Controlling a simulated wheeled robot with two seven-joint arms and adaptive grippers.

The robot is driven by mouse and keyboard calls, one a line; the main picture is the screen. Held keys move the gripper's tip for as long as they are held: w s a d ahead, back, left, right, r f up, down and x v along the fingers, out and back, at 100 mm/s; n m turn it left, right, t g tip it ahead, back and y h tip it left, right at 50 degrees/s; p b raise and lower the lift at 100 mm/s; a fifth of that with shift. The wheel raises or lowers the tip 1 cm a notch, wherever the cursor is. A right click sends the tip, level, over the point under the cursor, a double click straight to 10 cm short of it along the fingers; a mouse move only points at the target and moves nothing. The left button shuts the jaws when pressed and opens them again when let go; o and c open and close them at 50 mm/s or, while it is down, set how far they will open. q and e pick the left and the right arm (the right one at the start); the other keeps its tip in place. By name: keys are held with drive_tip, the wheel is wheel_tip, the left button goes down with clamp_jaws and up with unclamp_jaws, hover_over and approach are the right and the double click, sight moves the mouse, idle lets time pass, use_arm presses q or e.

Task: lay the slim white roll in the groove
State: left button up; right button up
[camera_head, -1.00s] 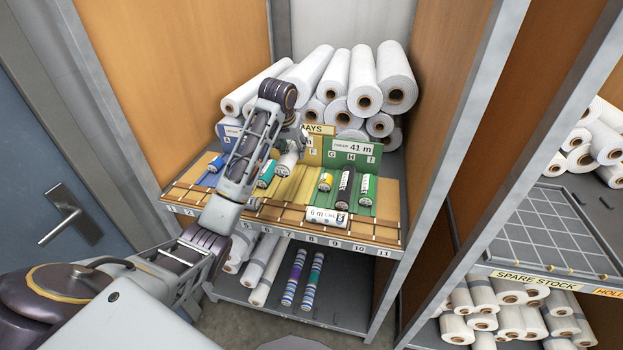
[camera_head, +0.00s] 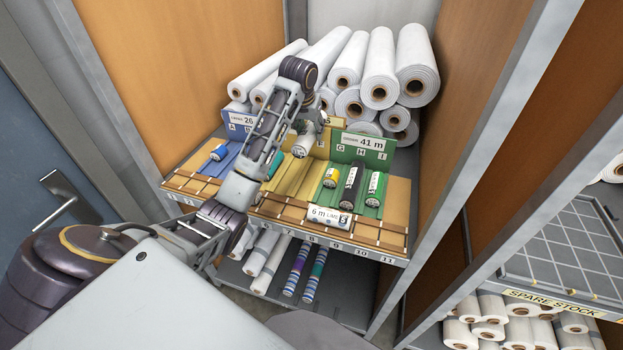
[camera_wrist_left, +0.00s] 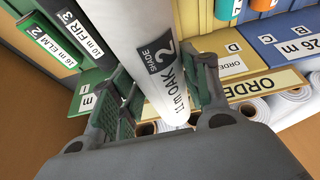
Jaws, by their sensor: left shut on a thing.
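My left gripper (camera_head: 312,122) is shut on a white roll (camera_head: 301,147), held over the yellow grooved section (camera_head: 296,178) of the tray shelf. In the left wrist view the white roll (camera_wrist_left: 140,50) lies between the two fingers (camera_wrist_left: 160,95), with a dark label reading 11 m OAK, SHADE 2. The arm hides part of the blue and yellow sections, and I cannot tell whether the roll touches a groove. Another white roll (camera_head: 330,217), marked 6 m LIME 3, lies crosswise along the shelf's front. My right gripper is not in view.
The green section (camera_head: 372,209) holds yellow, black and green-white rolls. A teal roll (camera_head: 275,165) lies close left of the held roll, and a blue roll (camera_head: 219,152) farther left. Big white rolls (camera_head: 381,75) are stacked behind. Wooden side panels (camera_head: 470,90) bound the shelf.

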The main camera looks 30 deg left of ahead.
use_arm(q)
wheel_tip(320, 180, down, 13)
drive_tip(key=shift+r+p, duration=0.1)
drive_tip(key=shift+p, duration=0.95)
drive_tip(key=shift+f, duration=0.7)
drive_tip(key=shift+f+p, duration=0.35)
drive_tip(key=shift+f, duration=1.55)
drive_tip(key=shift+f, duration=0.15)
drive_tip(key=o, duration=1.1)
